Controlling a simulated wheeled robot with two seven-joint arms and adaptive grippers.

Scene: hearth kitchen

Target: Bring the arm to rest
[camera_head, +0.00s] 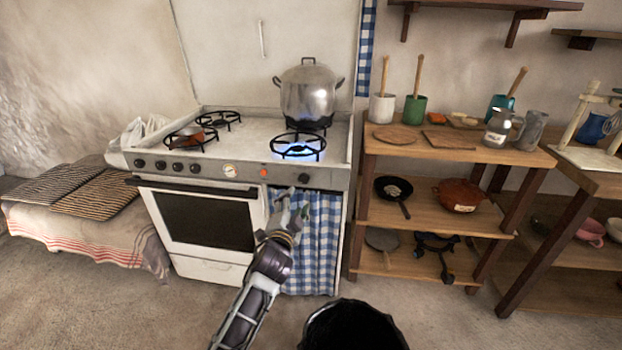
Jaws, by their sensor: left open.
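My left arm (262,280) reaches up from the bottom of the head view. Its gripper (290,203) is open, with its fingers in front of the stove (207,220) near the right end of the knob panel. No object shows between the fingers. The gripper is just below a dark knob (304,178) and overlaps the blue checked curtain (320,240); I cannot tell whether it touches either. My right gripper is not in view.
A blue flame burns at the front right burner (298,147). A large steel pot (308,92) stands behind it. A wooden shelf (455,152) with pans and jars stands to the right. A cloth-covered bench (90,238) is at the left. Floor in front is partly clear.

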